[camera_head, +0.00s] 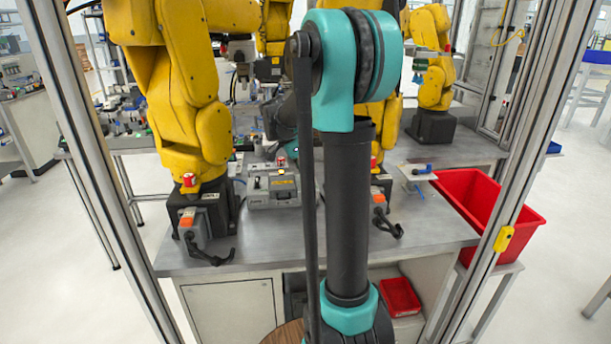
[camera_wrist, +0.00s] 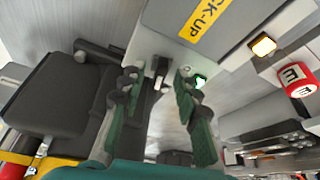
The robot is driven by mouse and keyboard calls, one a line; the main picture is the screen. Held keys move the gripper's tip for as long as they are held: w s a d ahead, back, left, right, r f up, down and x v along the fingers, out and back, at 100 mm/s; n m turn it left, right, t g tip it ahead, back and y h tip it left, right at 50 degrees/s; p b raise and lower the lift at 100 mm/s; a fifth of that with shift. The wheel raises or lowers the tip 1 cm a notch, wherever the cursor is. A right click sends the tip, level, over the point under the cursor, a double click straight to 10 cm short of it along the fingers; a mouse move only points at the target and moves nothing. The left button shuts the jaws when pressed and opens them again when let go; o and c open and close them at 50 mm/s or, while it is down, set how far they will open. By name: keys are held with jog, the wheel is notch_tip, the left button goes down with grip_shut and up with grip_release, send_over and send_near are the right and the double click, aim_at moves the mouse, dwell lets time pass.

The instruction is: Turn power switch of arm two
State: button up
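In the wrist view my gripper (camera_wrist: 156,82) is open, with a green-padded finger on each side. A small dark lever-like part (camera_wrist: 162,68) on a pale panel shows between the fingertips; it may be the power switch. I cannot tell whether the fingers touch it. In the head view one yellow arm (camera_head: 205,130) stands at left on a dark base, and another yellow arm (camera_head: 378,130) stands partly behind my own arm. Which is arm two cannot be read. My gripper is hidden in the head view.
The grey control box (camera_head: 272,192) stands between the two front bases. A yellow-orange light (camera_wrist: 263,46) and a red-and-white button (camera_wrist: 295,80) are at right in the wrist view. A red bin (camera_head: 485,200) stands at right. Metal frame posts flank both sides.

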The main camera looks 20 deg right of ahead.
grip_shut()
jog(key=shift+n, duration=0.3)
jog(key=n+t, duration=0.1)
jog(key=n, duration=0.2)
jog(key=shift+s+t, duration=0.15)
jog(key=shift+t, duration=0.15)
jog(key=n+t+y, duration=0.1)
jog(key=n, duration=0.3)
jog(key=shift+s+d, duration=0.1)
jog(key=n+t+y, duration=0.1)
jog(key=n, duration=0.2)
jog(key=shift+d+n, duration=0.1)
jog(key=shift+n, duration=0.2)
jog(key=shift+n+y, duration=0.7)
jog(key=shift+n, duration=1.1)
jog(key=shift+t, duration=0.3)
